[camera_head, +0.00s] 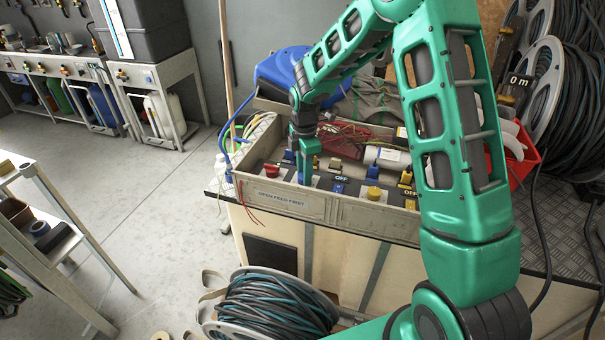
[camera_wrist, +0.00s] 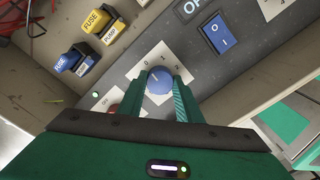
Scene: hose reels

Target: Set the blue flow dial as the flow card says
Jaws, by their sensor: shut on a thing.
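The blue flow dial (camera_wrist: 159,82) sits on a pale numbered plate (camera_wrist: 148,64) in the wrist view. A short white mark on its top points toward the upper left; the small numerals are hard to read. My gripper (camera_wrist: 160,92) is shut on the dial, with one green finger on either side. In the head view my gripper (camera_head: 304,172) reaches down into the control box (camera_head: 345,210), and the dial is hard to make out there. I cannot pick out a flow card for certain in either view.
A blue rocker switch (camera_wrist: 218,35) and blue and yellow fuse blocks (camera_wrist: 105,22) are near the dial. A red knob (camera_head: 271,170) and a yellow knob (camera_head: 374,193) flank my gripper. The box front reads "OPEN FEED FIRST". A hose reel (camera_head: 268,305) lies below the bench.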

